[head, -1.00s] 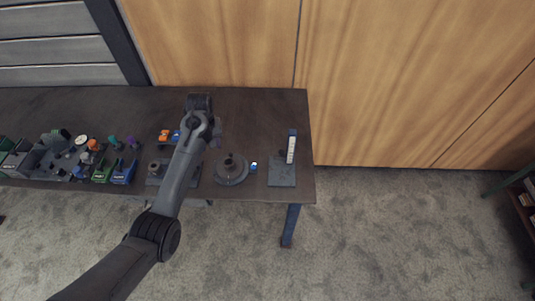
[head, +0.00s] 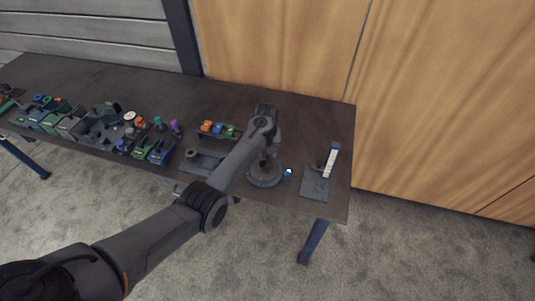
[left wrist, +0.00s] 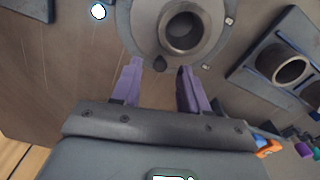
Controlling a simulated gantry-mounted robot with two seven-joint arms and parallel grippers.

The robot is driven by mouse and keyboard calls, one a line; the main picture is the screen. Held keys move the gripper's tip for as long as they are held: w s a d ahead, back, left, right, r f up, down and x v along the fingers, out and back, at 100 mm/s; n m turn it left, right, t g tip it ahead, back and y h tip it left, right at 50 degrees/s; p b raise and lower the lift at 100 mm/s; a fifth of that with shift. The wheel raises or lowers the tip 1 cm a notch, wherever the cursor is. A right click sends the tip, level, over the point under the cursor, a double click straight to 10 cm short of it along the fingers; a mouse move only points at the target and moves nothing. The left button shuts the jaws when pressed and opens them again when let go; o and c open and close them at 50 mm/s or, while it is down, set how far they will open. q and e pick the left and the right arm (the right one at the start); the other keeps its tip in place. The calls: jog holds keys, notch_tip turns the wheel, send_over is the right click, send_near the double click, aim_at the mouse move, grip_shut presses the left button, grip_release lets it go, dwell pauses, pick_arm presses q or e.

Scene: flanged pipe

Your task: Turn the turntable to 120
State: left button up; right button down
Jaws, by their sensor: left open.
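The turntable (head: 262,181) is a grey round disc with a raised hub, near the front edge of the table at right. In the left wrist view the disc (left wrist: 140,35) fills the top middle, with the open round hub (left wrist: 183,32) on it. In the head view my left arm partly covers the turntable.
A small blue-and-white marker (head: 288,173) lies right of the turntable. A grey plate with an upright white gauge (head: 331,160) stands further right. A plate with a pipe stub (head: 191,156) is left, with coloured blocks (head: 219,128) behind. Several bins (head: 150,152) line the left.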

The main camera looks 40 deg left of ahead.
pick_arm(q)
jog(key=shift+f, duration=0.6)
jog(key=shift+c, duration=0.2)
grip_shut()
